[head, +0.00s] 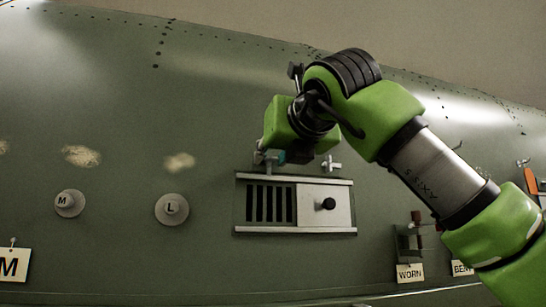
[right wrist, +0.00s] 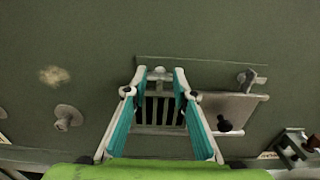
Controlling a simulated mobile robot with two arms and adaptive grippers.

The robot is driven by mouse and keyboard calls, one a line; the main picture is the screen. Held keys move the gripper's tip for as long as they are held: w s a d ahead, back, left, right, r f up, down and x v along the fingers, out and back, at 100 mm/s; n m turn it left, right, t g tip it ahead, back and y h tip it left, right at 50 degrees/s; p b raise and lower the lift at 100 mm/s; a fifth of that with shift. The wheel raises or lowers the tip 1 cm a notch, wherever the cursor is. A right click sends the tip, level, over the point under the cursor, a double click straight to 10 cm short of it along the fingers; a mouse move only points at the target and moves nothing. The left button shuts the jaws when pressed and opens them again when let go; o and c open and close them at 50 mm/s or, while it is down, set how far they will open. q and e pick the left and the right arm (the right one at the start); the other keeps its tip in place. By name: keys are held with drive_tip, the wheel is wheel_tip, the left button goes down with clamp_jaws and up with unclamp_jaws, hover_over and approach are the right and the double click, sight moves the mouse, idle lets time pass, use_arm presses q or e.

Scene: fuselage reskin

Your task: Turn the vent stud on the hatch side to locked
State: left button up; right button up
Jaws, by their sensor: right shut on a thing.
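The vent (head: 295,230) is a pale framed panel on the green fuselage skin, with dark slots (head: 270,204) on its left and a plain plate with a black knob (head: 325,204) on its right. Two small metal studs sit along its top edge. My right gripper (head: 270,158) is at the left stud; in the right wrist view its teal-padded fingers (right wrist: 160,75) close around that left stud (right wrist: 160,71), whose turn position I cannot tell. The right stud (head: 331,165) is free and shows a cross-shaped head; it also appears in the right wrist view (right wrist: 248,78). My left gripper is not in view.
Round knobs marked M (head: 69,203) and L (head: 172,208) stick out left of the vent. At right hang a WORN tag (head: 410,273), a small bracket (head: 408,240) and an orange-handled tool (head: 530,178). Bare worn patches (head: 82,156) mark the skin.

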drive_tip(key=shift+f, duration=0.25)
drive_tip(key=o, duration=1.1)
drive_tip(key=shift+r, duration=0.15)
drive_tip(key=v, duration=1.2)
